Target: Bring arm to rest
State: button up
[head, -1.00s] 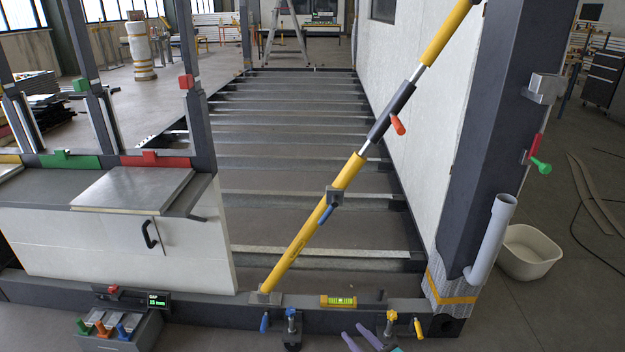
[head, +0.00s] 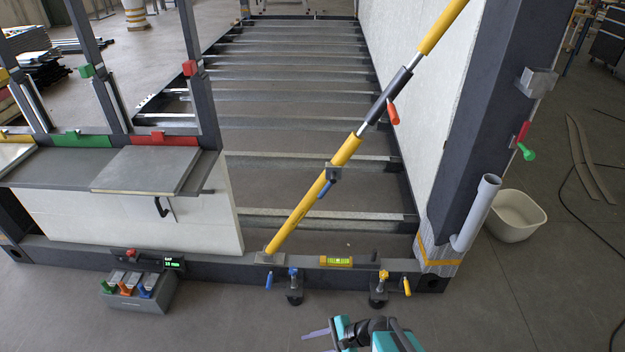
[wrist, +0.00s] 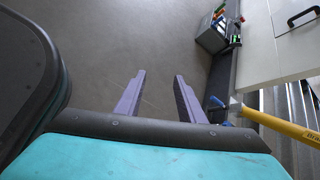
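My gripper (head: 316,333) shows at the bottom of the head view, in front of the frame's front beam, with its purple fingers pointing left. My teal and black arm (head: 385,336) is beside it, partly cut off by the picture edge. In the wrist view the two fingers of my gripper (wrist: 160,75) stand apart with only bare grey floor between them. The gripper is open, empty and touching nothing that I can see.
A yellow brace (head: 318,200) slants up from the front beam (head: 215,260). A spirit level (head: 336,261) and blue and yellow clamps sit along the beam. A grey box with coloured handles (head: 138,290) stands on the floor at left. A white tub (head: 515,218) is at right. Front floor is clear.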

jog(key=s+d+f+n+g+h+p, duration=0.2)
jog(key=s+d+n+g+h, duration=0.4)
jog(key=d, duration=1.1)
jog(key=s+f+n+h, duration=0.1)
jog(key=s+n+h, duration=0.3)
jog(key=s+n, duration=0.3)
jog(key=shift+s+p, duration=0.15)
jog(key=shift+p, duration=0.15)
